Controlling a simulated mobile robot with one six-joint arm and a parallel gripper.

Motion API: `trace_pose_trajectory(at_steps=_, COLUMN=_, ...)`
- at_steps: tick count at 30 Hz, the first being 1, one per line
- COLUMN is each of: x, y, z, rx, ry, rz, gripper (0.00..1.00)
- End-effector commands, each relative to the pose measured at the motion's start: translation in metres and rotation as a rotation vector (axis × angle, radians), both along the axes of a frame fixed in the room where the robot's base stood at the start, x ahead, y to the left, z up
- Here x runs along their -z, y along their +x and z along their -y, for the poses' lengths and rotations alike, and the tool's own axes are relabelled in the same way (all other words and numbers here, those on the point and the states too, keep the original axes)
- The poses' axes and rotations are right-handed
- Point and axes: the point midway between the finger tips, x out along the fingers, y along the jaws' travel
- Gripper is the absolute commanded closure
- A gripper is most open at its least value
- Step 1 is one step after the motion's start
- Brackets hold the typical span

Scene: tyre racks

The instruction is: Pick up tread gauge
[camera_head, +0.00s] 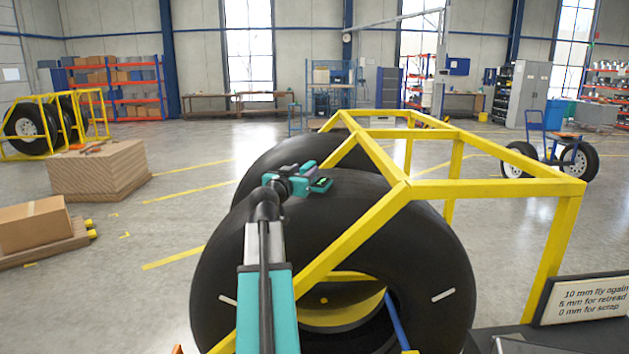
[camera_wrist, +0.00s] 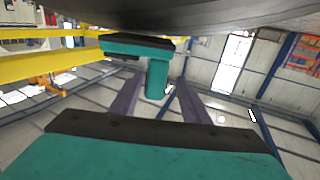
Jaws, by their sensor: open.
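The tread gauge (camera_head: 321,185), teal with a dark part and a small green patch, is on top of the near black tyre (camera_head: 430,250). In the wrist view the gauge (camera_wrist: 150,48) shows as a teal and black bar with a teal stem, close to the dark tyre (camera_wrist: 220,14) along the picture's top. My gripper (camera_head: 303,187) is just left of the gauge in the head view. Its two grey fingers (camera_wrist: 156,88) are spread and point at the gauge, with the stem's end between their tips. I cannot tell whether either finger touches it.
A yellow frame (camera_head: 490,188) rises around the tyres to the right of my arm. A second tyre (camera_head: 285,160) stands behind. A sign (camera_head: 588,298) with thickness limits is at lower right. A wooden stack (camera_head: 97,170) is at left; floor between is clear.

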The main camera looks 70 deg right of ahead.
Motion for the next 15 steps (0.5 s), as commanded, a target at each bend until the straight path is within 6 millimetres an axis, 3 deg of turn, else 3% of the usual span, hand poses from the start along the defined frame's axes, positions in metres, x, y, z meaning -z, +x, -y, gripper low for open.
trace_pose_trajectory(at_steps=4, x=-0.001, y=-0.0005, z=0.011, rx=0.0, ry=0.0, rz=0.0, gripper=0.58)
trace_pose_trajectory(at_steps=15, x=0.0001, y=-0.0002, z=0.0121, rx=-0.001, ry=0.0, rz=0.0, gripper=0.58)
